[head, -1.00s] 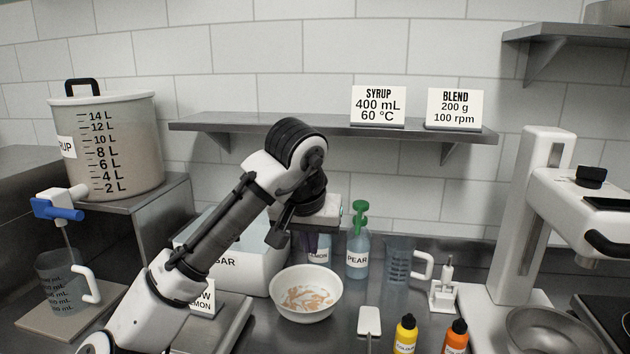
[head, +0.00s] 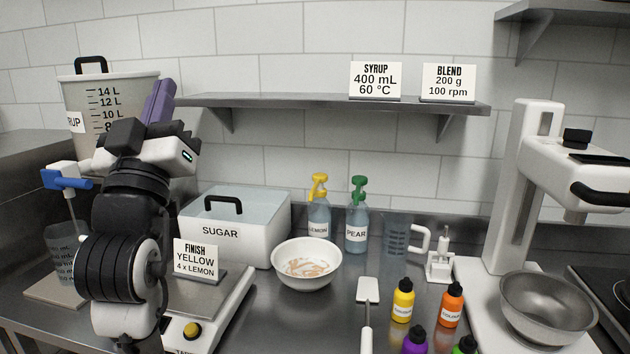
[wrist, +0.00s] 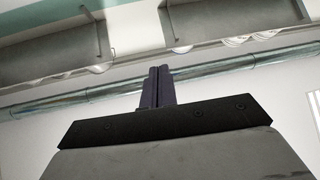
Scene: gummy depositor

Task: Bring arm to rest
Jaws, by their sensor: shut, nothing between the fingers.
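My gripper (head: 160,100) is raised at the left of the head view, its purple fingers together, pointing up in front of the syrup container. The wrist view shows the shut fingers (wrist: 158,88) with nothing between them, against the upper wall and shelving. My arm is folded upright and covers part of the syrup container (head: 80,105) and part of the measuring jug (head: 62,250) at the left.
A white bowl (head: 306,277) with pale pieces stands on the counter. Nearby are a sugar box (head: 225,250), a scale (head: 225,300), a lemon bottle (head: 318,222), a pear bottle (head: 357,238), colour bottles (head: 402,305) and a mixer (head: 535,180). A wall shelf (head: 330,104) runs behind.

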